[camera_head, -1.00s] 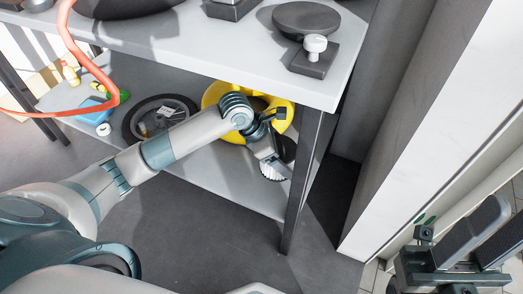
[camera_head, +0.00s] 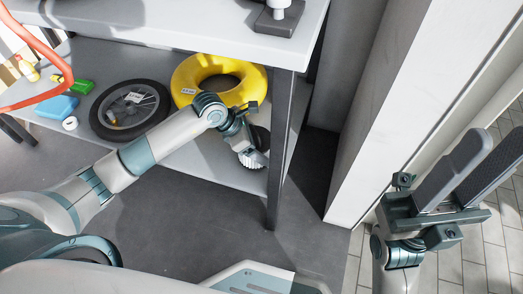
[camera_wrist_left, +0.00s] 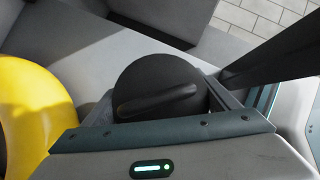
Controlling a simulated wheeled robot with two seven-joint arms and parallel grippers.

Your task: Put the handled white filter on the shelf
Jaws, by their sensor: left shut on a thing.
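The handled filter, with a white pleated side (camera_head: 252,159) and a black top, is at the right end of the bench's lower shelf (camera_head: 205,158). My left gripper (camera_head: 246,143) is shut on it. In the left wrist view its round black cap with a raised handle bar (camera_wrist_left: 160,92) sits between the fingers. The filter is over the shelf, near the front right leg; whether it touches the surface I cannot tell. My right gripper (camera_head: 490,153) is open and empty, off to the right of the bench.
A yellow ring (camera_head: 190,75) lies on the shelf behind my left wrist and shows in the left wrist view (camera_wrist_left: 35,105). A black wheel (camera_head: 105,119) and a blue item (camera_head: 57,107) lie further left. The bench leg (camera_head: 280,145) stands close right of the filter.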

